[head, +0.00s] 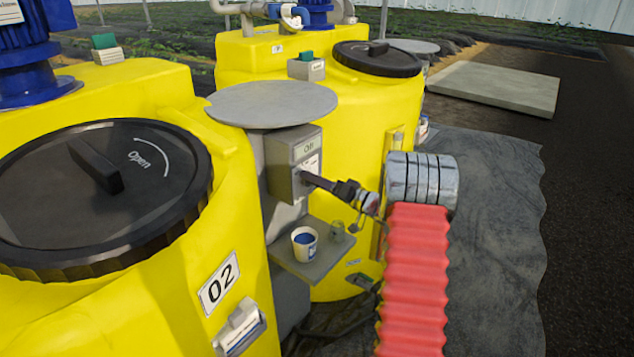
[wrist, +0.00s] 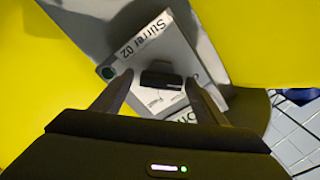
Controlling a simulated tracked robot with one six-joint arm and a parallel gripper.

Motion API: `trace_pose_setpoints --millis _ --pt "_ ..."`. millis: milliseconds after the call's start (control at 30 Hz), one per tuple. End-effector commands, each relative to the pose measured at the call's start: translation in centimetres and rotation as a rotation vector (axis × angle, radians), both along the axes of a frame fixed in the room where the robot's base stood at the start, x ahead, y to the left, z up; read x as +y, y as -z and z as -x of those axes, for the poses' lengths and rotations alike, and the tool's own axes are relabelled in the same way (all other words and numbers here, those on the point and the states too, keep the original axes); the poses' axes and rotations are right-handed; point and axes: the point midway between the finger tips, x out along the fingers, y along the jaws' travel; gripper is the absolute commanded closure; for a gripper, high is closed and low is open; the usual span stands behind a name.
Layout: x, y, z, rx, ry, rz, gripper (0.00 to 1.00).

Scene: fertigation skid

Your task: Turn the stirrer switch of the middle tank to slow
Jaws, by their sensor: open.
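The stirrer switch box of tank 02 is a grey box (head: 296,158) on a grey post beside the yellow tank numbered 02 (head: 180,285). In the wrist view its face plate (wrist: 152,50) reads "Stirrer 02", rotated in the picture. A black switch knob (wrist: 162,77) is in the middle of the plate, its bar lying nearly level in the picture. My gripper (wrist: 160,80) is open, with one finger on each side of the knob; I cannot tell whether they touch it. The position words are partly hidden by knob and fingers. In the head view my gripper (head: 304,178) reaches the box front from the right.
A round grey plate (head: 271,104) covers the post above the box. Another yellow tank (head: 345,120) stands close behind. Dark ground sheet lies at right.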

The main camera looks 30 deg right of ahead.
Motion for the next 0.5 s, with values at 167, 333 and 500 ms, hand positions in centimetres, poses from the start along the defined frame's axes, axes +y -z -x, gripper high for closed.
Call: trace_pose_setpoints --millis 167,333,500 --pt "0.06 0.02 -0.14 0.000 0.000 -0.001 0.34" --pt "0.07 0.02 -0.13 0.000 0.000 -0.001 0.38" --pt "0.08 0.02 -0.13 0.000 0.000 -0.001 0.50"
